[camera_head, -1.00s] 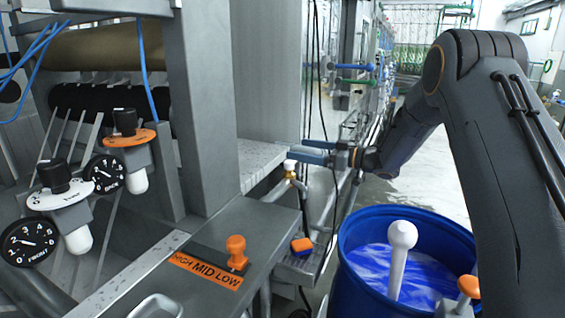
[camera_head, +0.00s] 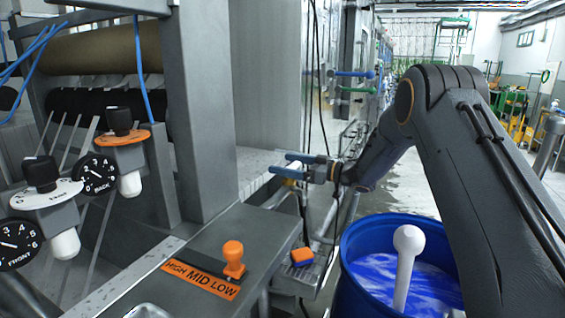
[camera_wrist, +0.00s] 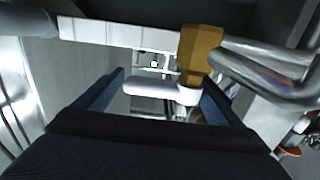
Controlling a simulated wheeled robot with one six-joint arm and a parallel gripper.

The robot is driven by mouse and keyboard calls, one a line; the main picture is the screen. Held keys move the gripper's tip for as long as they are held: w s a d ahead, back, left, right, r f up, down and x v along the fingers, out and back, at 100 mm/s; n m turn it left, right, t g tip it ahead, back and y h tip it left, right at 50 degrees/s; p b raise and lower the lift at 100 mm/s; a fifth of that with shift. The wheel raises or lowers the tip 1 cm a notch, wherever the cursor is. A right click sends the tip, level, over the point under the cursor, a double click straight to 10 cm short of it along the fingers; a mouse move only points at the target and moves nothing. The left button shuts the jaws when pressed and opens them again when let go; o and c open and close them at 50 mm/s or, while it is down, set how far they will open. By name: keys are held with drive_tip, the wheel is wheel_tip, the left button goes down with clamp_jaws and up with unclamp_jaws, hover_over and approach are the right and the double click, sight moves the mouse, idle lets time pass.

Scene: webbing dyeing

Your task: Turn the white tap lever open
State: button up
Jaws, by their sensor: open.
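In the wrist view the white tap lever (camera_wrist: 153,88) lies crosswise between the two blue fingers of my gripper (camera_wrist: 165,77). Its round white hub is close to the right finger; contact cannot be told. A brass valve body (camera_wrist: 201,50) rises beside the hub. In the head view my gripper (camera_head: 288,165) reaches left from the arm, with its blue fingers spread at the tap's place beside the machine.
Metal pipes (camera_wrist: 265,75) run right of the valve in the wrist view. A blue drum (camera_head: 350,245) with blue liquid and a white stirrer (camera_head: 404,265) stands below the arm.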

drive_tip(key=shift+x, duration=0.85)
drive_tip(key=c, duration=1.4)
drive_tip(key=shift+r, duration=0.1)
